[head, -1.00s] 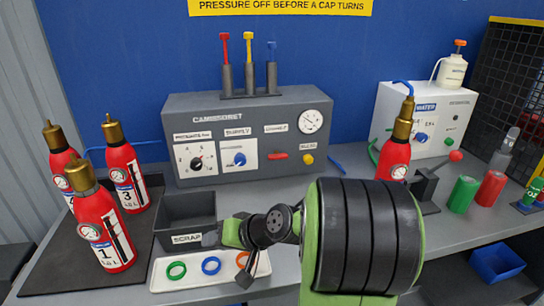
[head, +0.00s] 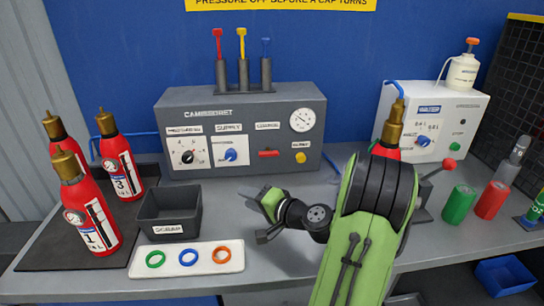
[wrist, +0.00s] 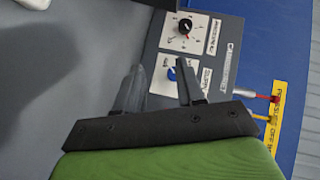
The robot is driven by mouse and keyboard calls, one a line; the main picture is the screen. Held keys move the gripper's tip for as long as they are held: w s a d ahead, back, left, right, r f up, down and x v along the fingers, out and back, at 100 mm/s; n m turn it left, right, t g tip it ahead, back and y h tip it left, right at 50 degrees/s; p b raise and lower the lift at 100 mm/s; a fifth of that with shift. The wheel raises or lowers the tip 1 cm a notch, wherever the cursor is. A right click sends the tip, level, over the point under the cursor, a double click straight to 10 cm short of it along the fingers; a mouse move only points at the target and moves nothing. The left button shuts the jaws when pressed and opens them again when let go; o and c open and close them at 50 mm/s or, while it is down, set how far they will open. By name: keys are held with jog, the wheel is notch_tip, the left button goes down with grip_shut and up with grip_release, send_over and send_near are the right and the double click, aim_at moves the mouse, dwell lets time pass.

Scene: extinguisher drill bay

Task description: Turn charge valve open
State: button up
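The grey console (head: 175,110) stands at the back of the bench. My gripper (head: 252,194) is in front of and below the console, apart from the lever. In the wrist view its two dark fingers (wrist: 160,88) are spread with nothing between them. Beyond them show the blue supply knob (wrist: 171,74) and the black dial (wrist: 186,26). The red lever is not clearly seen in the wrist view.
Right of the lever are a yellow button (head: 300,156) and a gauge (head: 301,120). A scrap bin (head: 160,229) and a white tray (head: 205,268) with coloured rings are at left. Red extinguishers (head: 92,215) stand further left. My arm partly hides another extinguisher (head: 388,137).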

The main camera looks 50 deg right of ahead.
aim_at(270, 155)
jog(key=s+d+m+t+h, duration=0.1)
jog(key=s+d+m+h, duration=0.25)
jog(key=d, duration=0.25)
jog(key=s+d+m+t+h, duration=0.1)
jog(key=s+d+m+h, duration=0.25)
jog(key=d, duration=0.25)
jog(key=shift+m, duration=0.3)
jog(key=p+x, duration=0.3)
jog(key=x, duration=1.3)
jog(key=shift+w+a, duration=0.15)
jog(key=shift+w, duration=0.1)
grip_shut()
